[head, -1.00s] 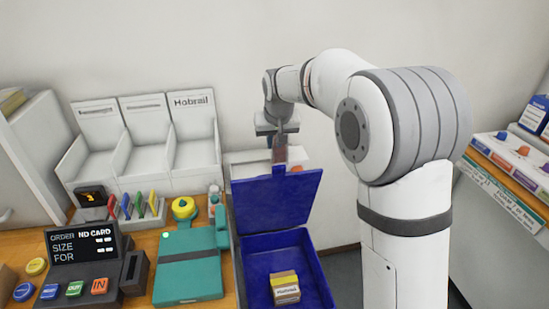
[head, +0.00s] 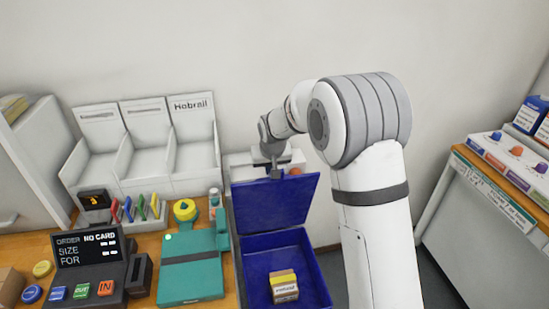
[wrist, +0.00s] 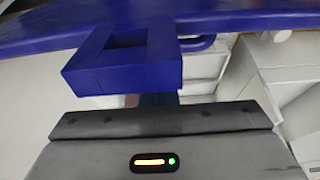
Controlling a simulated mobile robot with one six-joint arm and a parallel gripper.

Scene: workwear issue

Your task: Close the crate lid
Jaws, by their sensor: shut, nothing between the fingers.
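The blue crate (head: 324,287) stands open beside the counter. Its blue lid (head: 275,203) is raised at the crate's far side, tilted up. A small yellow, white and brown box marked Hobrail (head: 285,289) lies inside the crate. My gripper (head: 276,174) is at the lid's upper edge, on its far side; its tips are partly hidden by the lid. In the wrist view the lid's blue edge (wrist: 240,20) and a blue block-like part (wrist: 122,72) are close in front of the gripper body. The fingers are shut and hold nothing. Whether they touch the lid, I cannot tell.
Left of the crate, the wooden counter holds a teal case (head: 190,268), a yellow tape roll (head: 185,209) and an order terminal (head: 88,250). White bins (head: 140,150) stand behind. A shelf unit (head: 490,200) stands at the right, with floor between.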

